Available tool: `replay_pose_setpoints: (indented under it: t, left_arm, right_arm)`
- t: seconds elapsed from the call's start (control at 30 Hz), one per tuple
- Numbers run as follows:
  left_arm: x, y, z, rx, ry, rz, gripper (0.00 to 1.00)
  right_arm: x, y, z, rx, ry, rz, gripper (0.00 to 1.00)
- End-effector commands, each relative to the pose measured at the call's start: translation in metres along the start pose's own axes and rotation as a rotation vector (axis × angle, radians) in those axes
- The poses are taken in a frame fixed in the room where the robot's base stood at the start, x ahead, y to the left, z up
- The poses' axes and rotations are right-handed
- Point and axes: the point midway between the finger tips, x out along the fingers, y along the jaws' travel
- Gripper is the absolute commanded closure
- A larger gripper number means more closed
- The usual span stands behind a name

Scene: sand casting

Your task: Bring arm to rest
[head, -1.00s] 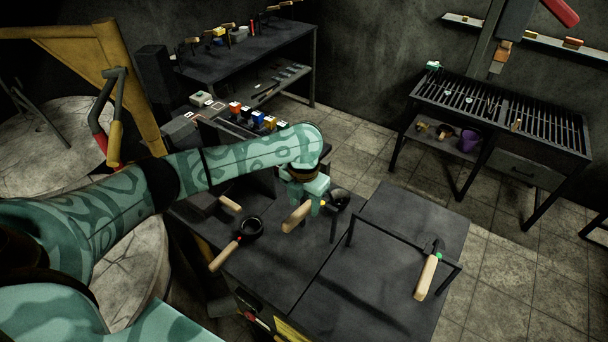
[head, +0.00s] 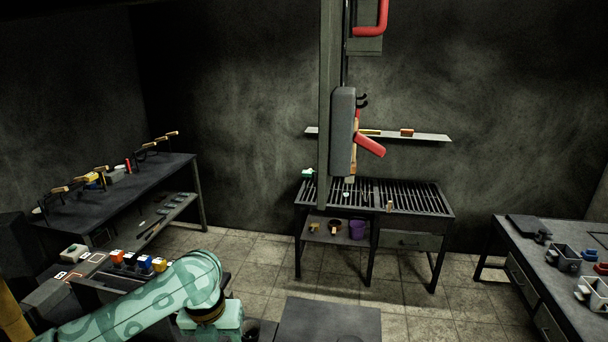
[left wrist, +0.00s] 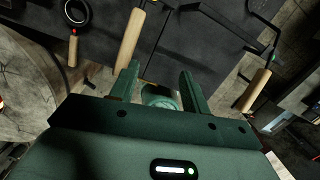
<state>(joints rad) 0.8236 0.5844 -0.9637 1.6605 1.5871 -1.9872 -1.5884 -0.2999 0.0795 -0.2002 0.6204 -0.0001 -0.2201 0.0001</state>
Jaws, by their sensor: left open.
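My left arm (head: 140,305) comes in from the lower left in the head view, ending in the left gripper's body at the bottom edge; its fingers are cut off there. In the left wrist view my left gripper (left wrist: 158,84) is open, its two fingers apart with nothing held between them. Beyond the fingers lies a dark worktop (left wrist: 190,50). A tool with a wooden handle (left wrist: 130,38) lies close to the left finger, and I cannot tell whether they touch. My right gripper is not in view.
In the head view a grated table (head: 415,197) stands at the back, a tool bench (head: 130,185) at left, another bench (head: 510,235) at right.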

Motion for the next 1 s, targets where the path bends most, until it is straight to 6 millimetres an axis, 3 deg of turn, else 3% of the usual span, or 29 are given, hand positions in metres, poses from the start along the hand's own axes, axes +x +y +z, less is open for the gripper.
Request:
replay_pose_setpoints:
  t: [0.03,0.13,0.2,0.3,0.43,0.6,0.87,1.0]
  left_arm:
    - [0.015,-0.018,-0.018,-0.082,-0.02,-0.039,0.53]
    - [0.031,-0.045,-0.044,-0.342,-0.096,-0.133,0.53]
    - [0.037,-0.055,-0.06,-0.555,-0.142,-0.206,0.53]
    - [0.038,-0.054,-0.08,-0.893,-0.204,-0.302,0.53]
    - [0.033,-0.025,-0.105,-1.354,-0.294,-0.398,0.53]
    - [0.022,0.036,-0.138,-1.832,-0.448,-0.454,0.53]
    - [-0.008,0.125,-0.196,-2.293,-0.747,-0.484,0.53]
    - [0.056,0.119,-0.195,-2.31,-0.68,-0.455,0.53]
  right_arm:
    - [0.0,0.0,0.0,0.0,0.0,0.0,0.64]
    - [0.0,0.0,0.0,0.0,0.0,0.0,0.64]
    - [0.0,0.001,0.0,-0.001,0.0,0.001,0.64]
    - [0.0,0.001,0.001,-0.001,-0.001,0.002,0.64]
    - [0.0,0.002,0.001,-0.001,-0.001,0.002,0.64]
    - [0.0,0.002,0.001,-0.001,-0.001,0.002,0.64]
    - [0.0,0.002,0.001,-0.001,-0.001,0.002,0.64]
    - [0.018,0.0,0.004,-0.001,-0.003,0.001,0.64]
